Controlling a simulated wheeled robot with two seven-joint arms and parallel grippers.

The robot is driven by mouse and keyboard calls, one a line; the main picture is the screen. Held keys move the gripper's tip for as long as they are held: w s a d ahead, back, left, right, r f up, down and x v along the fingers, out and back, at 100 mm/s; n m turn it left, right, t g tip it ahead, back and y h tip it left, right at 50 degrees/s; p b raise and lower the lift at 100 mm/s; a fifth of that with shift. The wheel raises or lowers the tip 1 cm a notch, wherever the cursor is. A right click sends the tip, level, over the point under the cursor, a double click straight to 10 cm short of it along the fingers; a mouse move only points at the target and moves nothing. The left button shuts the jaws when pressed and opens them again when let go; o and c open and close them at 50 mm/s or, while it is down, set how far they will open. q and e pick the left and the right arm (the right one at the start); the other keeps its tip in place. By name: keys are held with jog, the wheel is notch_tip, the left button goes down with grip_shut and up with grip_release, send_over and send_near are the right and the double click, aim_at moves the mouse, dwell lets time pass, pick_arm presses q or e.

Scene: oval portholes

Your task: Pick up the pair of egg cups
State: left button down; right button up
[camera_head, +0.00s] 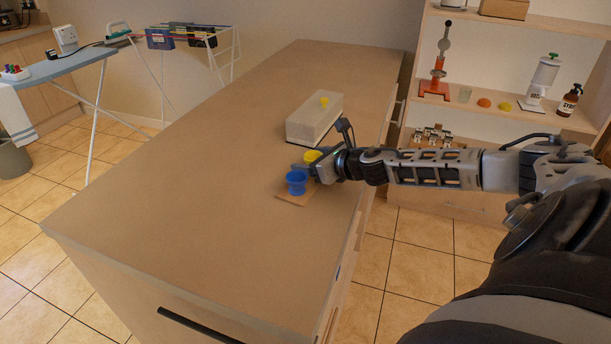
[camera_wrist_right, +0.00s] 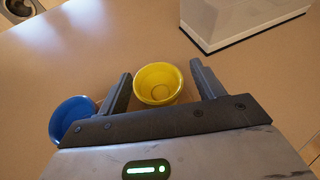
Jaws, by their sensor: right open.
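A blue egg cup (camera_head: 296,183) and a yellow egg cup (camera_head: 312,156) stand upright on a small wooden board (camera_head: 292,198) on the counter. My right gripper (camera_head: 310,170) is at the cups, its arm coming in from the right. In the right wrist view the open fingers (camera_wrist_right: 163,88) stand either side of the yellow cup (camera_wrist_right: 158,84). The blue cup (camera_wrist_right: 73,118) is outside the left finger, partly hidden by the gripper body. I cannot tell if the fingers touch either cup. My left gripper is not in view.
The counter (camera_head: 190,190) is clear to the left. Shelves (camera_head: 500,115) with bottles stand at the right, an ironing board (camera_head: 70,64) at the left.

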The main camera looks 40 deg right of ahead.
jog(key=c, duration=1.3)
jog(key=shift+r, duration=0.1)
